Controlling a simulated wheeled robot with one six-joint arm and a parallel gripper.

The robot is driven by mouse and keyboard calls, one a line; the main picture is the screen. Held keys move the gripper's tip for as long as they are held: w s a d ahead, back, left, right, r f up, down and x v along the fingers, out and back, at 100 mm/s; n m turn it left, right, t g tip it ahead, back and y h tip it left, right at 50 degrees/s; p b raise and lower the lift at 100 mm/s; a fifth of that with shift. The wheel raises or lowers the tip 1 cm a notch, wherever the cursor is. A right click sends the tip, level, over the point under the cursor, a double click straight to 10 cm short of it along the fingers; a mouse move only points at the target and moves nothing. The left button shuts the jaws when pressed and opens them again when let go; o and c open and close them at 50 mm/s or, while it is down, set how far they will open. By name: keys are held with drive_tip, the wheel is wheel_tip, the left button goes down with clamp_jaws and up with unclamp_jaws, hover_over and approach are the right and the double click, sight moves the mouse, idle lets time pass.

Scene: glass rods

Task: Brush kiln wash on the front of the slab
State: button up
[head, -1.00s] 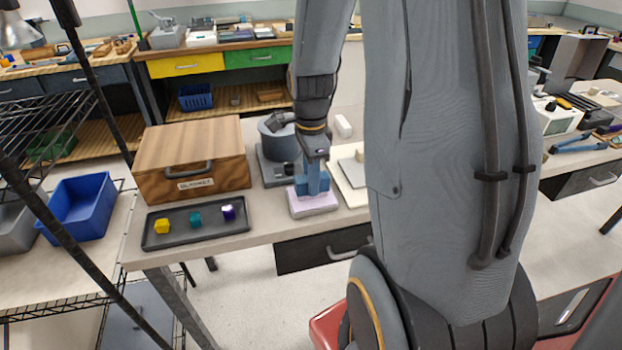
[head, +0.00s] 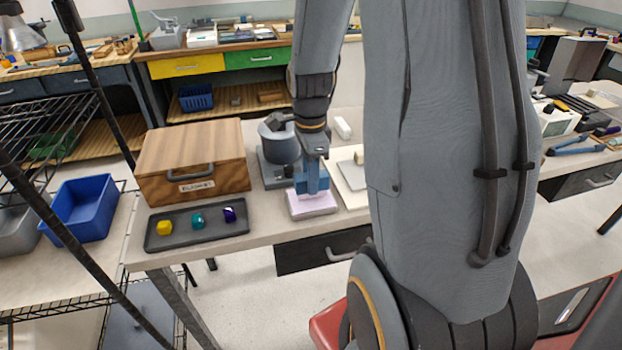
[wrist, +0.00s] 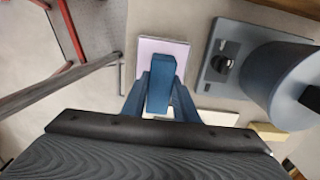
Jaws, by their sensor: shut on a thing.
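The slab (head: 312,208) is a pale lilac, flat square block near the front edge of the bench. It also shows in the wrist view (wrist: 183,58). My gripper (head: 312,178) points down over the slab. It is shut on a blue bar-like thing, probably the brush (wrist: 161,66), which sits between the two blue fingers in the wrist view. The brush's lower end is over the slab. Its bristles are hidden, and I cannot tell whether it touches the slab's top.
A wooden box (head: 160,150) stands left of the slab, with a dark tray (head: 180,241) of yellow, teal and purple cubes in front. A grey drum-shaped device (head: 279,145) stands close behind the slab. A pale board (head: 352,178) lies close to its right.

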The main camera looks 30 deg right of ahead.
drive_tip(key=shift+r+p, duration=2.15)
drive_tip(key=shift+r, duration=0.6)
